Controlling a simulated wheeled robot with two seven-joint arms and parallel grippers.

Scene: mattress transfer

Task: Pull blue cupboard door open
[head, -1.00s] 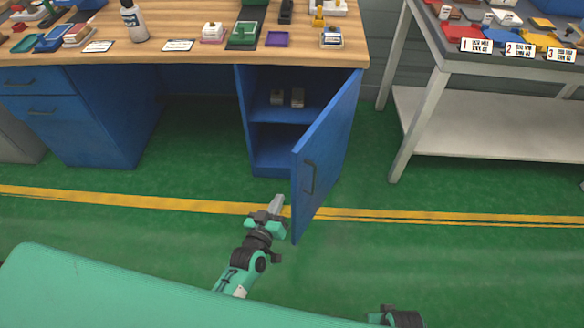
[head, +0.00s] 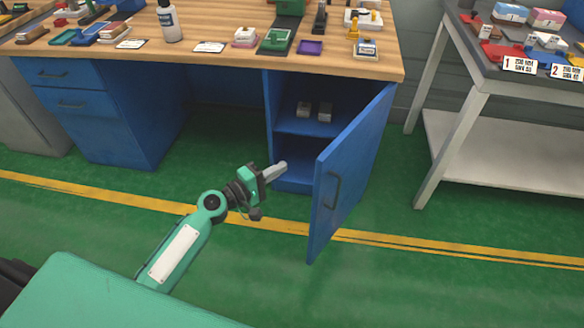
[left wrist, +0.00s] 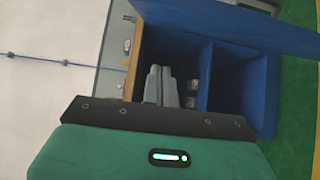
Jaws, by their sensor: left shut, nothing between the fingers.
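The blue cupboard door (head: 350,165) stands wide open, swung out toward me, with its dark handle (head: 333,190) on the face turned to the right. The blue cupboard (head: 296,182) under the wooden bench is open, and small pale items sit on its shelf. My left gripper (head: 280,168) is shut and empty. It appears in front of the cupboard opening, left of the door and apart from it. In the left wrist view its fingers (left wrist: 162,88) point toward the open cupboard, with the door (left wrist: 235,22) along the top. My right gripper is not in view.
The wooden workbench (head: 230,62) holds a bottle, trays and small parts. A grey table (head: 480,85) with a lower shelf stands at the right, beyond the door. Green floor with a yellow line (head: 130,206) is clear in front of the bench.

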